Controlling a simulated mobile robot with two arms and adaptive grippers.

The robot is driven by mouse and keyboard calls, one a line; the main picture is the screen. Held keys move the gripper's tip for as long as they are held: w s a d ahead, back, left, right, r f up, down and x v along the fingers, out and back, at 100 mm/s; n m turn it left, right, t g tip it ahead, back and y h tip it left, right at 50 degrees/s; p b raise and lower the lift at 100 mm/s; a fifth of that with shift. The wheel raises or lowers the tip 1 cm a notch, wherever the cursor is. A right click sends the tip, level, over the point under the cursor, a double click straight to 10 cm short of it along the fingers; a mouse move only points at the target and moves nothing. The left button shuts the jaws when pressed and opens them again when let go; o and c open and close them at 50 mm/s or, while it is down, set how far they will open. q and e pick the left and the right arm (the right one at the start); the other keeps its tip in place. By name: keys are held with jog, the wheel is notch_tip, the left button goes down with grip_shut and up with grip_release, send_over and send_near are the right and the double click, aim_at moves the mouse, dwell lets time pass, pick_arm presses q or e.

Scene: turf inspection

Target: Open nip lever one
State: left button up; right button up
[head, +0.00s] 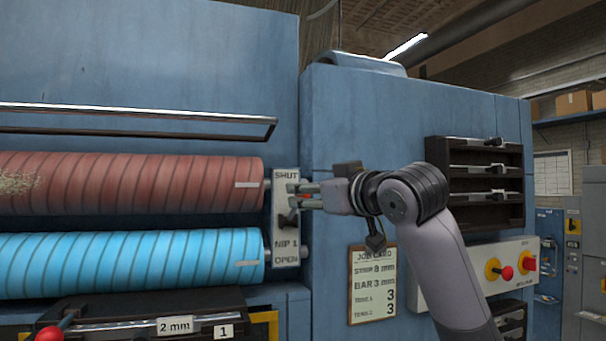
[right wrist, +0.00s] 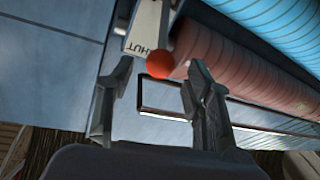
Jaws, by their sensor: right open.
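The nip 1 plate (head: 286,245) is a pale upright strip beside the roller ends, marked SHUT at the top and OPEN at the bottom. A dark lever part (head: 287,219) shows at its middle. The lever's red knob (right wrist: 160,65) is near the SHUT end in the right wrist view; in the head view it is mostly hidden by my gripper. My right gripper (head: 300,195) is open at the plate's upper half, its fingers on either side of the knob. I cannot tell whether they touch it. My left gripper is not in view.
A red ribbed roller (head: 130,183) and a blue one (head: 130,263) lie left of the plate. A metal rail (head: 140,110) runs above them. A job card (head: 373,285) hangs below my right arm. A button box (head: 480,273) and a bar rack (head: 475,180) are to the right.

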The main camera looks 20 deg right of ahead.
jog(key=shift+p+x, duration=0.65)
jog(key=shift+x, duration=1.2)
jog(key=shift+c, duration=0.4)
grip_shut()
